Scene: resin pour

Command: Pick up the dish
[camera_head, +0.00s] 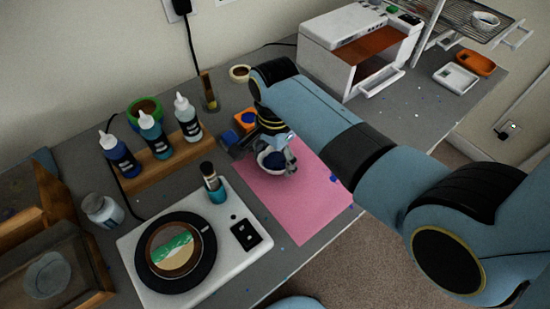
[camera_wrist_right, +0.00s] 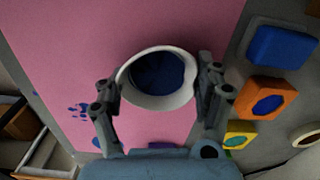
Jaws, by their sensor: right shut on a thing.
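The dish (camera_wrist_right: 128,90) is a small round white bowl with dark blue resin inside. In the wrist view it sits between the two fingers of my right gripper (camera_wrist_right: 160,88), which is shut on it from both sides. In the head view the dish (camera_head: 265,163) is partly hidden by my right gripper (camera_head: 275,155), over the pink mat (camera_head: 305,215). I cannot tell whether it touches the mat. My left gripper is not in view.
Blue splotches mark the pink mat. Silicone moulds (camera_wrist_right: 282,47) lie beside it, one orange (camera_wrist_right: 252,112). A white turntable unit (camera_head: 130,245) and several dropper bottles in a wooden rack (camera_head: 158,170) stand left. A white oven (camera_head: 335,55) stands behind my right arm.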

